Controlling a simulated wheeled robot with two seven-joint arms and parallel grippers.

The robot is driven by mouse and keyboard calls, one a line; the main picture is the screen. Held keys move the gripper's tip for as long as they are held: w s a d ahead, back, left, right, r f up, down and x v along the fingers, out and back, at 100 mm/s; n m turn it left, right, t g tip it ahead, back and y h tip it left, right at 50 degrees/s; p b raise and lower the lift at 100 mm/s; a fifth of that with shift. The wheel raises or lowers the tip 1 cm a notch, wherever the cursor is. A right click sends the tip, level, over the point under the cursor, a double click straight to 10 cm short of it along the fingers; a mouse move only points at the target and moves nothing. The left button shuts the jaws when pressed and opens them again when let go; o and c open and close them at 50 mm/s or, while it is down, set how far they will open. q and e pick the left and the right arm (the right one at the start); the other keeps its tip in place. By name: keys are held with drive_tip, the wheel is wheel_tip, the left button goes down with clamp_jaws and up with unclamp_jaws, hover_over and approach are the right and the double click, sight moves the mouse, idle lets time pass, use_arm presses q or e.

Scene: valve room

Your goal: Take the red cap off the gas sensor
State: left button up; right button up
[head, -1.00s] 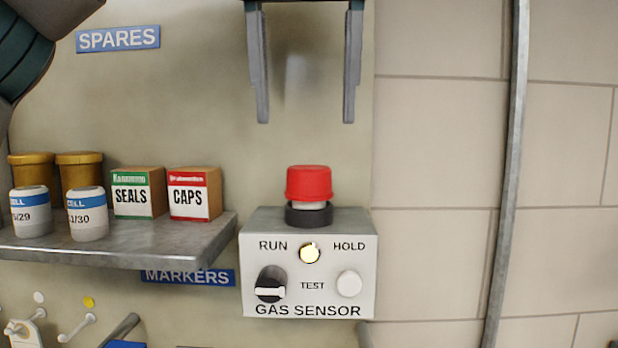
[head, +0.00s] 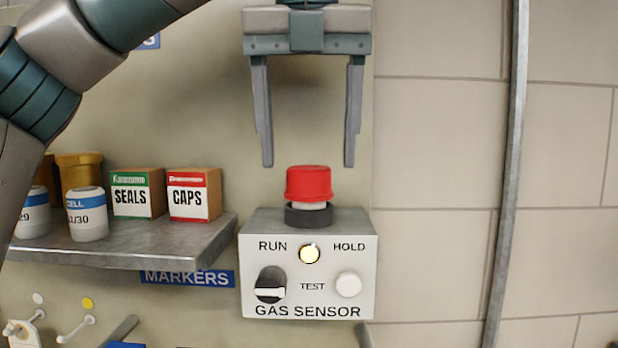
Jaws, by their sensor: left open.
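The gas sensor (head: 309,285) is a pale grey box on the wall, with a lit yellow lamp, a black selector knob and a white button on its front. The red cap (head: 309,183) sits upright on top of it, above a black ring (head: 308,214). My left gripper (head: 308,166) is open and empty, pointing down. Its fingertips are just above the cap, one to each side of it, and do not appear to touch it. My right gripper is not in view.
A metal shelf (head: 140,246) to the left holds a SEALS box (head: 132,194), a CAPS box (head: 189,194), white cell jars (head: 88,216) and amber containers (head: 78,170). A vertical grey pipe (head: 508,170) runs down the right. The wall between sensor and pipe is clear.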

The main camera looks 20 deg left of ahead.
use_arm(q)
drive_tip(key=shift+x, duration=1.25)
drive_tip(key=c, duration=1.1)
